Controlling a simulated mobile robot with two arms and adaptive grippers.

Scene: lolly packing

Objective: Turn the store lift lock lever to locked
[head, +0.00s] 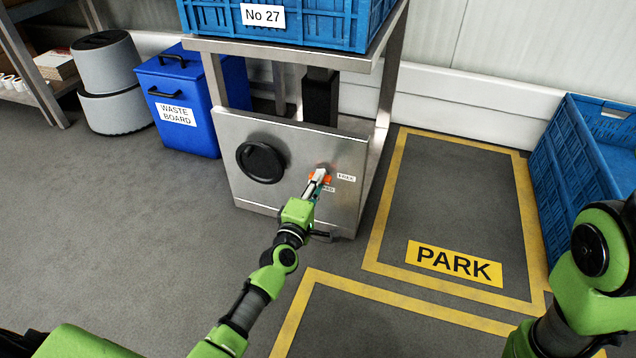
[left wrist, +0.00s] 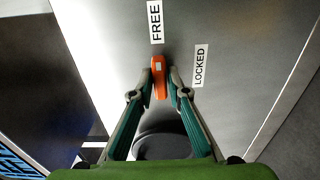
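The orange lock lever (head: 320,178) is on the steel front panel of the store lift (head: 225,135). In the left wrist view the lever (left wrist: 160,80) points toward the FREE label (left wrist: 156,22); the LOCKED label (left wrist: 200,65) is off to the right. In the head view the fingers partly cover the lever and the lower label. My right arm shows at the right edge, its gripper out of view.
A black round knob (head: 261,162) is on the panel's left. A blue crate labelled No 27 (head: 330,30) sits on top. A blue waste board bin (head: 180,100) stands left, blue crates (head: 560,150) right. The yellow-framed PARK area (head: 440,190) is clear.

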